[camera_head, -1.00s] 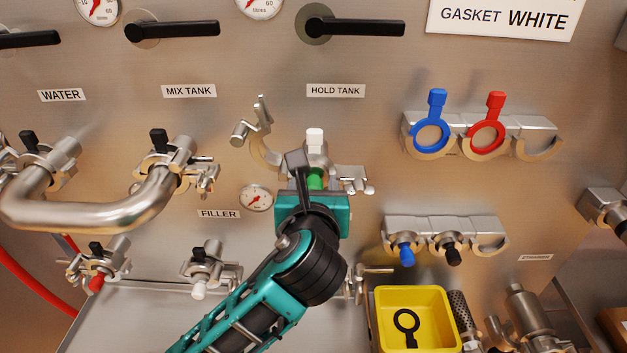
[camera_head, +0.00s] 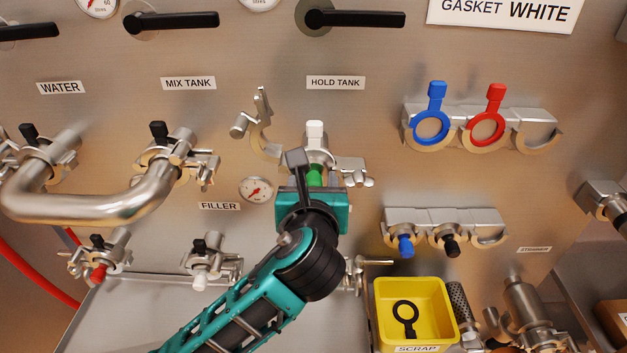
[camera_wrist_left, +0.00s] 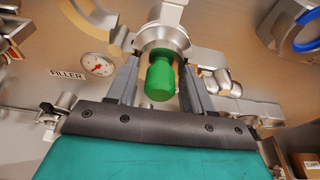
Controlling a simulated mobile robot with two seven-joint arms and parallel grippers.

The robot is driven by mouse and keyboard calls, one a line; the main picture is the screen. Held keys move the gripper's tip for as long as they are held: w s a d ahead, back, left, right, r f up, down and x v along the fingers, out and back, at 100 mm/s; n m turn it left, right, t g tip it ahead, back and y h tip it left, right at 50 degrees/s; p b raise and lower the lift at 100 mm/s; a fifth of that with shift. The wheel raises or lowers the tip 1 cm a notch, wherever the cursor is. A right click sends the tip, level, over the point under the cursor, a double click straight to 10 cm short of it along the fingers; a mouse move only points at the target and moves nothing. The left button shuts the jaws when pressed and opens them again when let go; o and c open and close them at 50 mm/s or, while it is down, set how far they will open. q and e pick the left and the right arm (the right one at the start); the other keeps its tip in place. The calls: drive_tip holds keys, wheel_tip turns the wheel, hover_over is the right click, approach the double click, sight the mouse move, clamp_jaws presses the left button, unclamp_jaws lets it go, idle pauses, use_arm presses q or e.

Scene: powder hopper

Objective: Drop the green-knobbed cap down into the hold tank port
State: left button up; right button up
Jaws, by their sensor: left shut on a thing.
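My left gripper (camera_head: 314,180) is shut on the green knob of the cap (camera_head: 315,176), right at the hold tank port (camera_head: 317,150). In the left wrist view the green knob (camera_wrist_left: 160,78) sits between the two grey fingers (camera_wrist_left: 160,84), with the round metal port (camera_wrist_left: 162,38) just beyond it. The cap's metal disc is hard to separate from the port, so I cannot tell whether it is fully seated. A white tab (camera_head: 315,130) stands up at the port's top. An opened clamp (camera_head: 258,130) hangs with its halves to either side. My right gripper is not in view.
A blue gasket (camera_head: 431,125) and a red gasket (camera_head: 488,125) hang on a rack at right. Caps with blue (camera_head: 405,246) and black knobs sit on a lower rack. A yellow scrap bin (camera_head: 414,312) holds a black gasket. A bent pipe (camera_head: 100,205) is at left.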

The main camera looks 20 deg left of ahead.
use_arm(q)
drive_tip(key=shift+f, duration=0.1)
drive_tip(key=o, duration=1.2)
drive_tip(key=shift+o, duration=0.2)
